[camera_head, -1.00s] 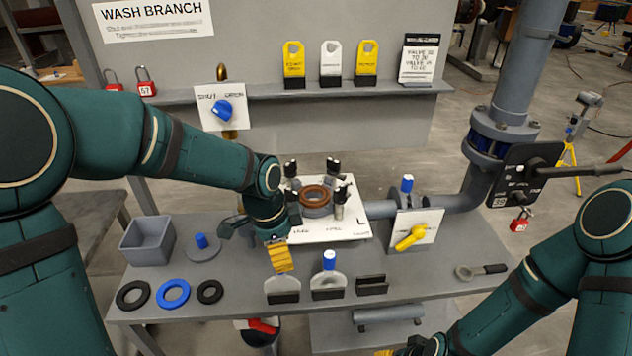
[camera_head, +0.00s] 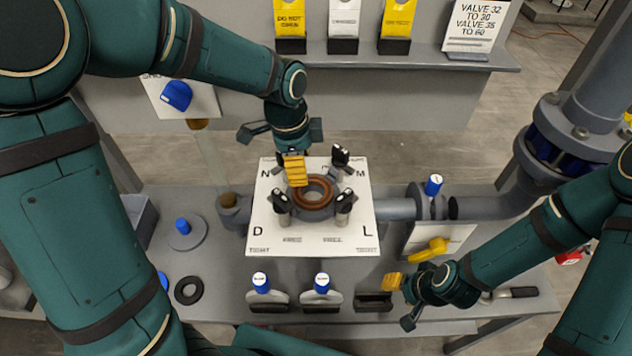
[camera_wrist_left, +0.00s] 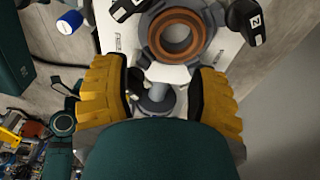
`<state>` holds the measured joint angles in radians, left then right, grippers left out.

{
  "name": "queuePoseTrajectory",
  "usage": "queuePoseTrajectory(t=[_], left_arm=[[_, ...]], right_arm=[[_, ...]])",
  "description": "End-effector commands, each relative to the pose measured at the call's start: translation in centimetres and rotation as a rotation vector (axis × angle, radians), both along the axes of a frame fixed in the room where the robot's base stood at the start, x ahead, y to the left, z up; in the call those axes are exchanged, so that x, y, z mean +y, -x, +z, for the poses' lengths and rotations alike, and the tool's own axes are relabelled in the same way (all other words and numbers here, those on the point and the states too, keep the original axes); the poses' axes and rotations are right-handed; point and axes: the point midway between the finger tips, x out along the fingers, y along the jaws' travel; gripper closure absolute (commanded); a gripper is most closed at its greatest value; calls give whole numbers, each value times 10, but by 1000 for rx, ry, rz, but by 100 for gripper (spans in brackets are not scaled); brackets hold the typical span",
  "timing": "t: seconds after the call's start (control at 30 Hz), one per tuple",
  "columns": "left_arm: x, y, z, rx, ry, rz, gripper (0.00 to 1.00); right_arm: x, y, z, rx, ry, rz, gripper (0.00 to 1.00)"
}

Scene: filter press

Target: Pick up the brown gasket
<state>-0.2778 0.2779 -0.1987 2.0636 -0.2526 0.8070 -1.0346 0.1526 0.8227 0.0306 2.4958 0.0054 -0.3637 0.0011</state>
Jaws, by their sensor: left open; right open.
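The brown gasket (camera_head: 312,191) is a ring seated on a grey round housing (camera_head: 314,212) in the middle of a white plate (camera_head: 262,229). Several black-topped clamps stand around it. My left gripper (camera_head: 296,180) is over the plate, its yellow finger at the ring's upper left edge in the head view. In the left wrist view the gasket (camera_wrist_left: 176,38) lies beyond the two spread yellow fingers (camera_wrist_left: 163,95), with nothing between them but part of the fixture behind. I cannot tell whether a finger touches it. My right gripper (camera_head: 396,290) is open at the bench front, apart from the plate.
Clamps (camera_head: 281,203) with black tops crowd the gasket. A yellow-handled valve (camera_head: 428,250) and a pipe (camera_head: 395,209) stand to the right. Blue-topped pieces (camera_head: 261,284) and a black block (camera_head: 374,302) line the front. A black ring (camera_head: 188,290) lies at front left.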

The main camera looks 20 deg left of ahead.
Motion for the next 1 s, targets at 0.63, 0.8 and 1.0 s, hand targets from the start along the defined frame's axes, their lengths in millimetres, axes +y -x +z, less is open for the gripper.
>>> queuePoseTrajectory(t=[0.63, 0.8, 1.0], left_arm=[[-15, -1, -83, 4, -1, -2, 41], [-24, -1, -108, 6, -3, -2, 41], [-25, -3, -123, 2, 0, 1, 41]], right_arm=[[0, 0, -6, -1, 1, 0, 53], [0, 0, -6, -1, 1, 0, 53], [0, 0, -7, 0, 1, 0, 53]])
